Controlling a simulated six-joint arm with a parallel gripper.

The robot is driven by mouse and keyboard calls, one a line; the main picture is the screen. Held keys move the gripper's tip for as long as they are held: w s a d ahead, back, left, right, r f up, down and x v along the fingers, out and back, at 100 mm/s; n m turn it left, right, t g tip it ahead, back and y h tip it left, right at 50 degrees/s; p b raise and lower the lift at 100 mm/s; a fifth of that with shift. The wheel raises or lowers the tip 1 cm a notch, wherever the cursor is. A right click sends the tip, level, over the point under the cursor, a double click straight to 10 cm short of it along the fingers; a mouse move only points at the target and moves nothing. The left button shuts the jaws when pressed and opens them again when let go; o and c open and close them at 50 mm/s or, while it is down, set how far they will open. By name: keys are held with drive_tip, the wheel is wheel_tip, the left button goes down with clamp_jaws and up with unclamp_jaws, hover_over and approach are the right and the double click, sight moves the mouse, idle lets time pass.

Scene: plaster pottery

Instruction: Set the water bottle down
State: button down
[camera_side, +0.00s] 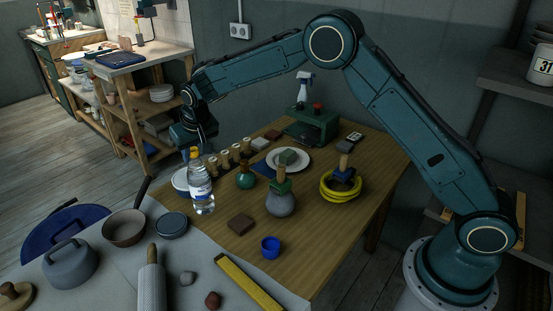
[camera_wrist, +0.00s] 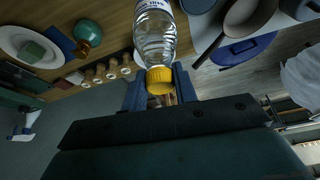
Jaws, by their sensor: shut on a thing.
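The water bottle (camera_side: 202,193) is clear, with a white and blue label and a yellow cap. It hangs upright or nearly so below my gripper (camera_side: 194,151), at the left part of the wooden table (camera_side: 325,225). My gripper is shut on the bottle's cap end. In the wrist view the yellow cap (camera_wrist: 160,80) sits between the blue fingers, with the bottle (camera_wrist: 155,38) reaching away toward the table. I cannot tell whether its base touches the tabletop. The cap's gripped sides are partly hidden by the fingers.
A white dish (camera_side: 181,181) is just behind the bottle.

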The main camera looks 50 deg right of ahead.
drive_tip(key=shift+f, duration=1.75)
drive_tip(key=c, duration=1.1)
unclamp_jaws()
drive_tip(key=v, duration=1.2)
